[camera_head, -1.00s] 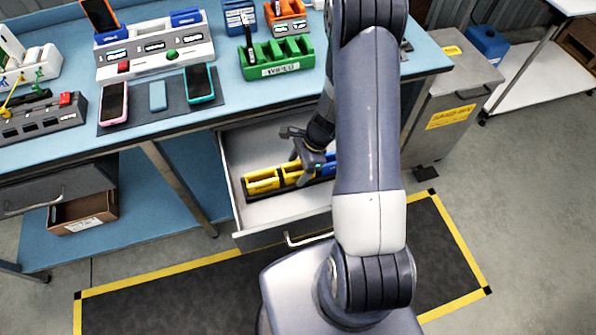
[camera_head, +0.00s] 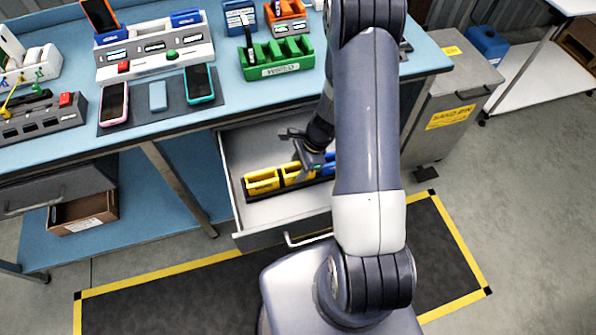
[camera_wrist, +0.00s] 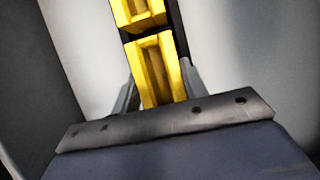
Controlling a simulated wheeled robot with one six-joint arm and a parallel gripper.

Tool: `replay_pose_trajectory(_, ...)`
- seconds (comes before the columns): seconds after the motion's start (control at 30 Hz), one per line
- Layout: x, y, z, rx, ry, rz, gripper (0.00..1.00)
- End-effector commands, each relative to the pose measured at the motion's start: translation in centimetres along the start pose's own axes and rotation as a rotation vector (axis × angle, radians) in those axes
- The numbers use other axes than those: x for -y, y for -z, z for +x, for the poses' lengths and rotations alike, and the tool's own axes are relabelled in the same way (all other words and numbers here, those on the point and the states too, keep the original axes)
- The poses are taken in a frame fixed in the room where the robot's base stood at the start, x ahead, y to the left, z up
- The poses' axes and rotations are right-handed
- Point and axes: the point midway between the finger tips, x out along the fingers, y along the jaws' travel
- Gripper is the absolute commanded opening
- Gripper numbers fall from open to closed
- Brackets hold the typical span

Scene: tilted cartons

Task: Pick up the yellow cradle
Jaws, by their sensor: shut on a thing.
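Two yellow cradles sit in a row in the open drawer, the left one (camera_head: 262,182) and the one beside it (camera_head: 297,174). My gripper (camera_head: 312,163) is down in the drawer at the right-hand yellow cradle. In the wrist view, my gripper's fingers (camera_wrist: 160,87) stand on either side of the nearer yellow cradle (camera_wrist: 158,72) and are shut on it. The other yellow cradle (camera_wrist: 139,12) is just beyond it, with a narrow dark gap between them. The fingertips are partly hidden by the gripper body.
A blue cradle (camera_head: 328,166) is right of my gripper, partly hidden by my arm. The drawer (camera_head: 283,212) has bare floor in front of the row. The blue bench top (camera_head: 222,112) overhangs behind, with a green holder (camera_head: 277,60) on it.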

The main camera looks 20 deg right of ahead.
Motion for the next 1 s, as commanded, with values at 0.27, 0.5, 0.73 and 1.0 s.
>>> replay_pose_trajectory(0.27, 0.1, -0.2, -0.6, 0.0, 0.002, -0.001, 0.18)
replay_pose_trajectory(0.5, 0.1, -1.2, -3.0, -0.001, 0.004, -0.002, 0.18)
replay_pose_trajectory(0.73, 0.1, -2.6, -6.3, -0.001, 0.005, -0.003, 0.18)
replay_pose_trajectory(1.0, 0.1, -3.7, -8.9, 0.0, 0.002, -0.001, 0.18)
